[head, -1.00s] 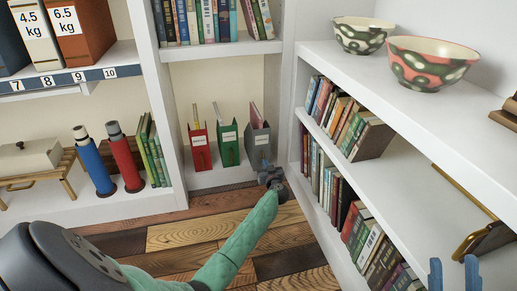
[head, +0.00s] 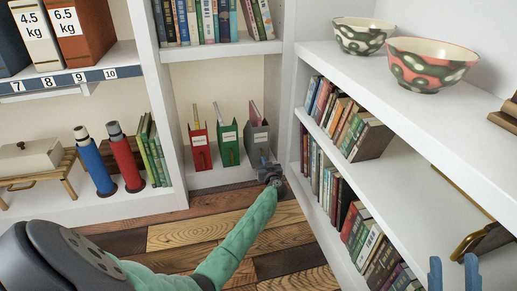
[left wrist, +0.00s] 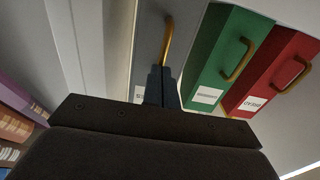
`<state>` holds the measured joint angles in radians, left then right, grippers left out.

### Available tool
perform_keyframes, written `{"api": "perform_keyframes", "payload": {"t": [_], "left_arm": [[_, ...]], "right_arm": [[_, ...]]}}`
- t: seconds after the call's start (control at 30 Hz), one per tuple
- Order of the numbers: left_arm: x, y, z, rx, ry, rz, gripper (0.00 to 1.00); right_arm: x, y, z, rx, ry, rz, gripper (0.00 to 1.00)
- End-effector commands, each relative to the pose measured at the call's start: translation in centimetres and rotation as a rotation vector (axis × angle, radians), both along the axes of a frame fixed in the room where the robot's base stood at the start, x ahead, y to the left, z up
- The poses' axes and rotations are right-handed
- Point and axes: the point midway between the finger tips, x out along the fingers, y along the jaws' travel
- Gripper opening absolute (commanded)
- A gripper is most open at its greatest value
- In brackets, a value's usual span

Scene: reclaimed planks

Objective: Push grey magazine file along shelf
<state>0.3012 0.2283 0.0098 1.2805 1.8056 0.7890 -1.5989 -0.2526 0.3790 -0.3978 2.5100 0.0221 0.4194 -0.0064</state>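The grey magazine file (head: 258,138) stands upright in the low shelf bay, at the right end of a row of three files. The green file (head: 228,148) is just to its left, and the red file (head: 200,150) is beyond that. My left gripper (head: 264,160) is at the front of the grey file. In the left wrist view, its fingers (left wrist: 163,88) are together, in front of the grey file (left wrist: 148,45) by its brass handle. I cannot tell exact contact. My right gripper (head: 454,276) shows two blue fingers apart, empty, at the lower right.
A white side panel (head: 285,100) bounds the bay on the right. The right-hand unit holds books (head: 340,125) and two bowls (head: 430,65). Blue (head: 92,160) and red (head: 124,155) bottles stand left of the bay. Wood floor (head: 150,235) lies in front.

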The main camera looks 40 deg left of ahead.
Motion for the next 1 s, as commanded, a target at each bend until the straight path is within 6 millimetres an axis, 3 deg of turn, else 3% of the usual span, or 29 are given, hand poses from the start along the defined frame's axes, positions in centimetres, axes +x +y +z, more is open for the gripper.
{"api": "perform_keyframes", "payload": {"t": [1.0], "left_arm": [[1.3, 1.6, 0.0, 0.000, 0.000, 0.001, 0.00]], "right_arm": [[0.0, 0.0, 0.5, 0.000, 0.000, 0.000, 0.36]]}}
